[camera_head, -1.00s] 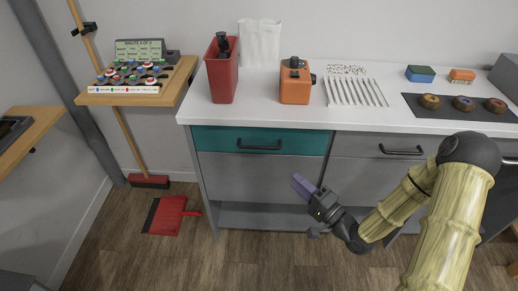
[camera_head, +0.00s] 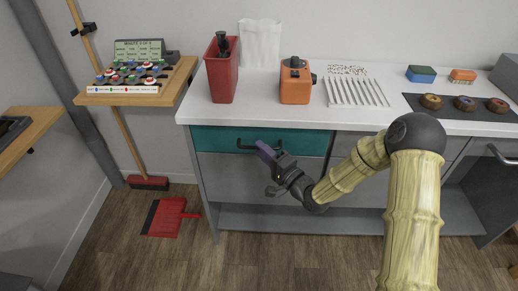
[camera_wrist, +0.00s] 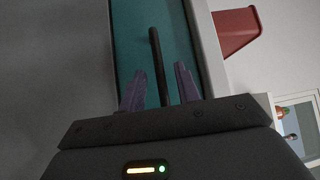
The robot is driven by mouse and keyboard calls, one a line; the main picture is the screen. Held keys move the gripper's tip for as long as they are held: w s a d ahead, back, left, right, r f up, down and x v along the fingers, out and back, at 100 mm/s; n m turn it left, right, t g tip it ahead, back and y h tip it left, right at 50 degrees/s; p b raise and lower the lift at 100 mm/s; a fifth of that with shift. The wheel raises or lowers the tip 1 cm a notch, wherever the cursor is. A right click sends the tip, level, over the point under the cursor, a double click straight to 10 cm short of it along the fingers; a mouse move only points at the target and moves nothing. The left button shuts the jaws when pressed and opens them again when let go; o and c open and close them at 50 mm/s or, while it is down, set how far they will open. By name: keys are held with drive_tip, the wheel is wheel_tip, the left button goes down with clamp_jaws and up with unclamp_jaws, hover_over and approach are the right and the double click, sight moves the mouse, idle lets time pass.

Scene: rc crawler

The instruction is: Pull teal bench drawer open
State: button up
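The teal drawer (camera_head: 215,139) is at the upper left of the grey bench, its front flush with the bench, and it also shows in the wrist view (camera_wrist: 137,35). Its dark bar handle (camera_head: 244,145) is partly hidden by my gripper in the head view. My gripper (camera_head: 264,149) is in front of the handle, with purple fingers. In the wrist view my gripper (camera_wrist: 160,85) is open, and the handle (camera_wrist: 156,55) runs upright between the two spread fingers. Neither finger clearly touches it.
The white worktop (camera_head: 300,117) above carries a red bin (camera_head: 221,78), an orange device (camera_head: 295,84) and a slotted white rack (camera_head: 357,93). A red dustpan (camera_head: 167,216) and broom (camera_head: 148,182) are on the floor at left. The floor before the drawer is clear.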

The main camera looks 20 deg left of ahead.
drive_tip(key=shift+x, duration=1.1)
drive_tip(key=shift+c, duration=0.3)
clamp_jaws()
